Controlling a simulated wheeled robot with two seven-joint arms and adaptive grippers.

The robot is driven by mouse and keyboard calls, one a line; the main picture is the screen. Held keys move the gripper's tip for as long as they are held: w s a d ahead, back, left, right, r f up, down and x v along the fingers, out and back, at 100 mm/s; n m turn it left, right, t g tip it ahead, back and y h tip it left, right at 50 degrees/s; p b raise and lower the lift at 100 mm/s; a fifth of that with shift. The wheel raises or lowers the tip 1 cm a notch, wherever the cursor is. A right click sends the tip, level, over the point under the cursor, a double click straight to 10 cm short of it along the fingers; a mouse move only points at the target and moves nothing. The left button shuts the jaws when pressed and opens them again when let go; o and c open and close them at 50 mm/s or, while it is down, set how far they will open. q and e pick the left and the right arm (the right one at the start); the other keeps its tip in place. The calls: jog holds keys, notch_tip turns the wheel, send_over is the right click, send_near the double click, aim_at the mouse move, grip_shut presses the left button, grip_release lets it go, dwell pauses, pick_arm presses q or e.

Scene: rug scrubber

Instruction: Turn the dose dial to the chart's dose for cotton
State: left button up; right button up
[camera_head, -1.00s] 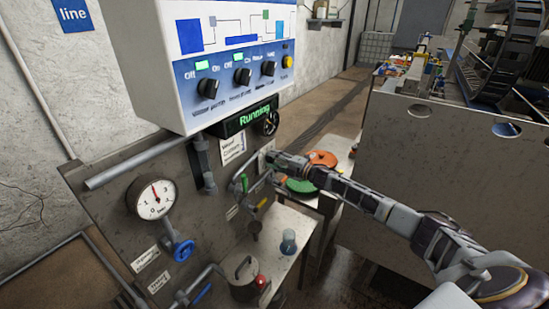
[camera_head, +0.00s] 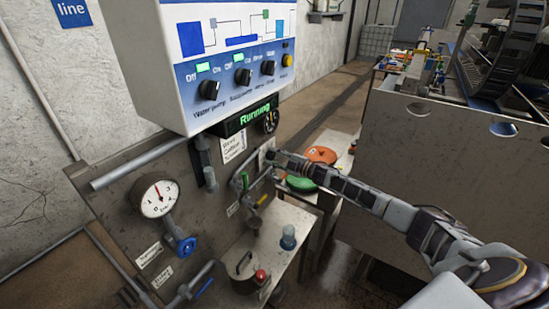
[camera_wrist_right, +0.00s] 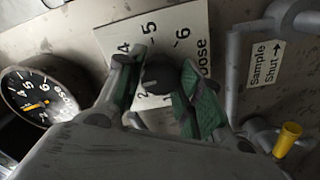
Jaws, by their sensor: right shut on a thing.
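The dose dial (camera_wrist_right: 158,76) is a dark knob on a white plate (camera_wrist_right: 180,30) marked "Dose". The numbers 4, 5 and 6 show on it, with a 2 at its lower left; the knob's pointer is not clear. My right gripper (camera_head: 268,156) is at the panel in the head view. In the right wrist view its green-padded fingers (camera_wrist_right: 157,85) are shut on the knob, one each side. The round black dose gauge (camera_wrist_right: 40,97) has an orange needle near 3. The chart card (camera_head: 232,146) lists wool, cotton and another fabric; its doses are too small to read. My left gripper is out of view.
A tag (camera_wrist_right: 265,63) reading "Sample Shut" and a yellow-ended lever (camera_wrist_right: 287,138) sit right of the dial. The "Running" display (camera_head: 247,119) is above the panel. A pressure gauge (camera_head: 158,195) and blue valve (camera_head: 186,246) are at left. A beaker (camera_head: 288,238) stands below.

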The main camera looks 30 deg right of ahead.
jog(key=o, duration=1)
jog(key=shift+o, duration=0.2)
jog(key=shift+s+d, duration=0.1)
jog(key=shift+s, duration=0.05)
jog(key=shift+s+d+f, duration=0.1)
jog(key=shift+s+d, duration=0.1)
jog(key=shift+s, duration=0.1)
jog(key=v, duration=1)
jog(key=shift+s+d, duration=0.2)
jog(key=shift+s, duration=0.15)
jog(key=shift+s, duration=0.1)
